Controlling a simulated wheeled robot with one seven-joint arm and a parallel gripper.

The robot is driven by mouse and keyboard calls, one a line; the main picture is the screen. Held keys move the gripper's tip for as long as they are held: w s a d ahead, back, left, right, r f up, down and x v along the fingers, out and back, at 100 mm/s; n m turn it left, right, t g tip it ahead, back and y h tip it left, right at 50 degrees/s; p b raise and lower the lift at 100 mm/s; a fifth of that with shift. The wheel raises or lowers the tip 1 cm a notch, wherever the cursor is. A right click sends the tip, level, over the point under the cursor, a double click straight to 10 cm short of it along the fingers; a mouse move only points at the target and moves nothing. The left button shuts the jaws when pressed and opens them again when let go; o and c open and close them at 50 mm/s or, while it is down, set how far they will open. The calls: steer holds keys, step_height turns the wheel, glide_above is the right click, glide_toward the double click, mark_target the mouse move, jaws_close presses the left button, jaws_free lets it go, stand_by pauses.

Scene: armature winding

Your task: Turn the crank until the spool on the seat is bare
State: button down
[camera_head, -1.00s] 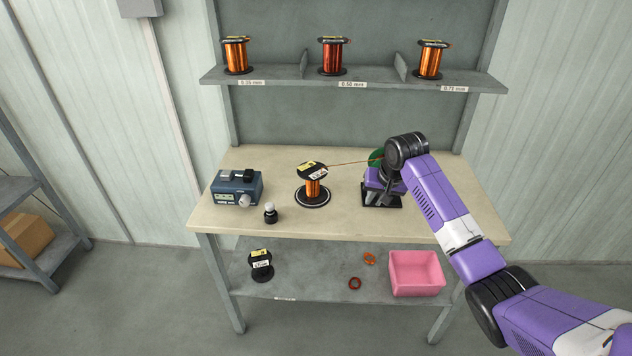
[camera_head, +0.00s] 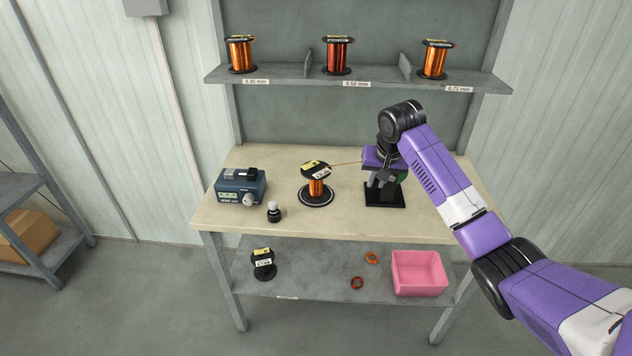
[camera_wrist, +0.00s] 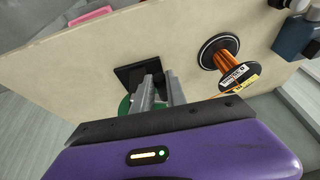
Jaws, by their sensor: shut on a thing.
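The spool (camera_head: 316,187) stands upright on the round black seat (camera_head: 317,198) at the middle of the bench, with copper wire still around its core. It also shows in the wrist view (camera_wrist: 227,62). A thin wire runs from the spool's top to the winder (camera_head: 384,194) on its right, which has a black base and a green part mostly hidden behind my arm. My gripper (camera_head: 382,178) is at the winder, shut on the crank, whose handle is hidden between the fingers. In the wrist view the fingers (camera_wrist: 160,92) point down over the winder.
A blue meter box (camera_head: 239,186) and a small black knobbed piece (camera_head: 273,212) stand left of the spool. Three full spools sit on the upper shelf (camera_head: 300,80). The lower shelf (camera_head: 320,285) bears a dark spool (camera_head: 263,264), two small rings and a pink bin (camera_head: 419,273).

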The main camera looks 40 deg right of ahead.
steer(key=s+d+r+p, duration=0.3)
steer(key=r+p, duration=0.2)
steer(key=p, duration=0.1)
steer(key=shift+s+d, duration=0.3)
steer(key=shift+s, duration=0.05)
steer(key=shift+r+p, duration=0.15)
steer(key=shift+p, duration=0.2)
